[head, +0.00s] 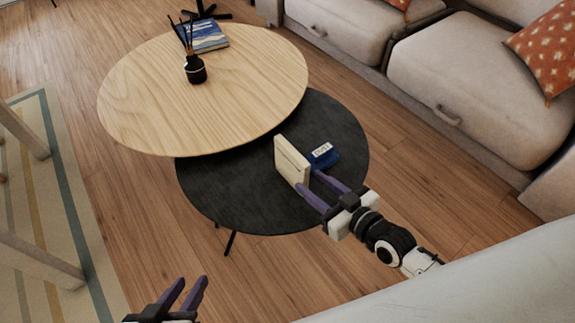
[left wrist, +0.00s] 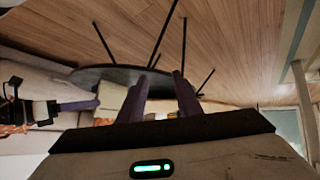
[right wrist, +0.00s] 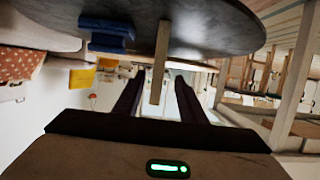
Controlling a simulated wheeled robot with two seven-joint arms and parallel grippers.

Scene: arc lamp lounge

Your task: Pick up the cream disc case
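The cream disc case (head: 291,160) stands upright on the lower dark round table (head: 225,195), near its middle right. My right gripper (head: 312,183) is open at the case's near side. In the right wrist view the case (right wrist: 161,62) shows edge-on between the two spread fingers, with a visible gap on each side. Contact is not visible. My left gripper (head: 187,288) is open and empty, low at the bottom of the head view, away from the tables. Its spread fingers also show in the left wrist view (left wrist: 160,90).
A dark blue object with a pale label (head: 325,157) lies just right of the case. The higher wooden round table (head: 150,90) overlaps the dark one and holds a black reed diffuser (head: 195,70) and a blue book (head: 207,38). A sofa (head: 450,90) stands along the right.

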